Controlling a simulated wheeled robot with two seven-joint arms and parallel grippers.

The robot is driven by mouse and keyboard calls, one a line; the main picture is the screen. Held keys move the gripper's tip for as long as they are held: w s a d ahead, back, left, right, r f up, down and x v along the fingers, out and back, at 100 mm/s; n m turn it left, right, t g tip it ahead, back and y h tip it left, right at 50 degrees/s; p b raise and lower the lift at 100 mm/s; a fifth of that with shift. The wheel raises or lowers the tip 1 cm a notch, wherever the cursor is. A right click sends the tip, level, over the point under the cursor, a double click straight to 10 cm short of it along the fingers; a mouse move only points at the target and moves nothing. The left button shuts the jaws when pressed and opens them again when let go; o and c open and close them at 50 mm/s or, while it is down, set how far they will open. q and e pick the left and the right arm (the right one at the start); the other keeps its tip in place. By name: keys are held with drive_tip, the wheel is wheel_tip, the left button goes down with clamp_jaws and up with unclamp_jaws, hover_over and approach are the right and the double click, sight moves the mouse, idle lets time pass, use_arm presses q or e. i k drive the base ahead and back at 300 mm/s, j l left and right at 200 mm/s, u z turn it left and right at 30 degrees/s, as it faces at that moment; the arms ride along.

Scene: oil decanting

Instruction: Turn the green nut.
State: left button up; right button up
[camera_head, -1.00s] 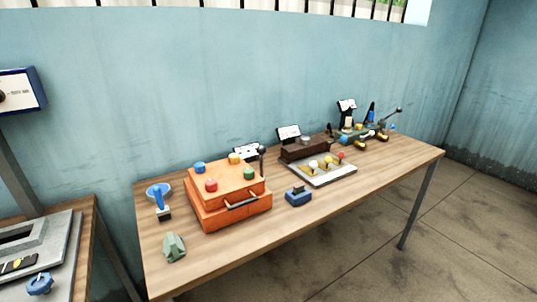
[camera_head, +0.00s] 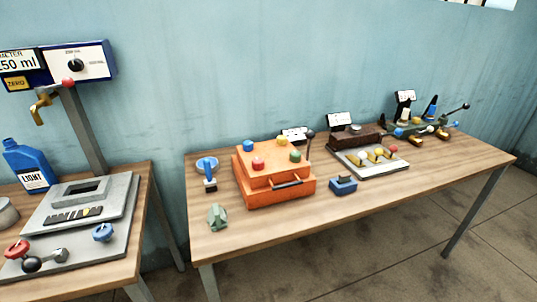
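A small green round piece (camera_head: 295,156), which looks like the green nut, sits on top of the orange box (camera_head: 290,197) at its front right corner. Red (camera_head: 258,163), blue (camera_head: 248,145) and yellow (camera_head: 282,140) pieces sit on the same top. A black-knobbed lever (camera_head: 310,135) stands at the box's right side. Neither of my grippers is in view.
The orange box stands on a long wooden table (camera_head: 330,232). A second table at left holds a blue bottle (camera_head: 28,166) and a grey plate (camera_head: 75,255).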

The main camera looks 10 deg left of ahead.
sight(295, 156)
drive_tip(key=i+l+u, duration=0.2)
drive_tip(key=i+l, duration=0.15)
drive_tip(key=l, duration=0.25)
drive_tip(key=i+l+u, duration=0.1)
drive_tip(key=l, duration=0.25)
drive_tip(key=i+l+u, duration=0.1)
drive_tip(key=i+l, duration=0.15)
drive_tip(key=i+l+u, duration=0.1)
drive_tip(key=l, duration=0.35)
drive_tip(key=i+l+u, duration=0.1)
drive_tip(key=l, duration=0.25)
drive_tip(key=i, duration=0.1)
